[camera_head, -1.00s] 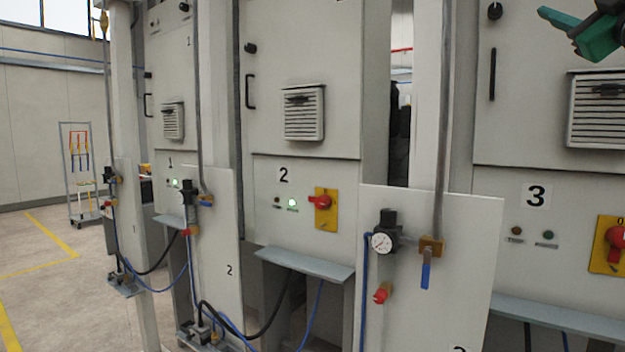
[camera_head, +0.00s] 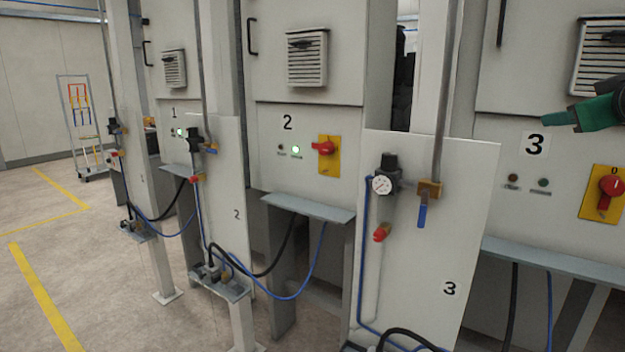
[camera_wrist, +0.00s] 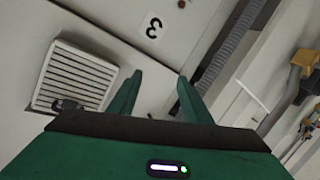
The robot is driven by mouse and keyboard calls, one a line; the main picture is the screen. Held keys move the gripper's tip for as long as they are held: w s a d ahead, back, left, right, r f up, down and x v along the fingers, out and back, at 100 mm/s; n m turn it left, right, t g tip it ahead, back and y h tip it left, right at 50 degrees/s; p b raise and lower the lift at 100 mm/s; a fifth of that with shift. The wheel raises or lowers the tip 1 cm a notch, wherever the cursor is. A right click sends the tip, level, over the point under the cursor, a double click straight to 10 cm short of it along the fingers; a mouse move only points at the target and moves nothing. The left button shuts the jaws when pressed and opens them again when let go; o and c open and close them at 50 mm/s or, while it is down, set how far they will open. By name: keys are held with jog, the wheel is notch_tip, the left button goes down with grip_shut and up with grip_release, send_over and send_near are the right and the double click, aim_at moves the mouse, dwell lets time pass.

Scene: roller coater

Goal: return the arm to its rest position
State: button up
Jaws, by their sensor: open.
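My gripper (camera_head: 560,119) is green and shows at the right edge of the head view, in front of cabinet 3 near its number label (camera_head: 535,144). In the wrist view, its two green fingers (camera_wrist: 157,97) stand apart with nothing between them. Beyond the fingers is the pale cabinet face with the number 3 (camera_wrist: 153,24) and a louvred vent (camera_wrist: 76,75). The rest of my arm is out of the head view.
A panel with a gauge (camera_head: 382,185), a blue-handled valve (camera_head: 422,215) and a red knob (camera_head: 381,233) stands left of cabinet 3. A red switch on a yellow plate (camera_head: 590,208) is below my gripper. Open floor (camera_head: 95,235) lies at the left.

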jog(key=s+a+f+m+g+y, duration=0.1)
jog(key=s+f+g, duration=0.2)
jog(key=f, duration=0.5)
jog(key=s+a+f+m+g, duration=0.1)
jog(key=s+f+m+g, duration=0.15)
jog(key=f, duration=0.65)
jog(key=s+a+f+m+g+y, duration=0.1)
jog(key=s+a+f+g, duration=0.1)
jog(key=s+f, duration=0.5)
jog(key=s+a+f+m+g+y, duration=0.1)
jog(key=s+a+f+m+g, duration=0.1)
jog(key=s+f, duration=0.4)
jog(key=s+a+f+m+g, duration=0.2)
jog(key=s+f+g, duration=0.4)
jog(key=s, duration=0.5)
jog(key=shift+s+a+f+y, duration=0.4)
jog(key=shift+a+f, duration=0.35)
jog(key=shift+f, duration=0.1)
jog(key=shift+w+f, duration=0.25)
jog(key=shift+w, duration=0.4)
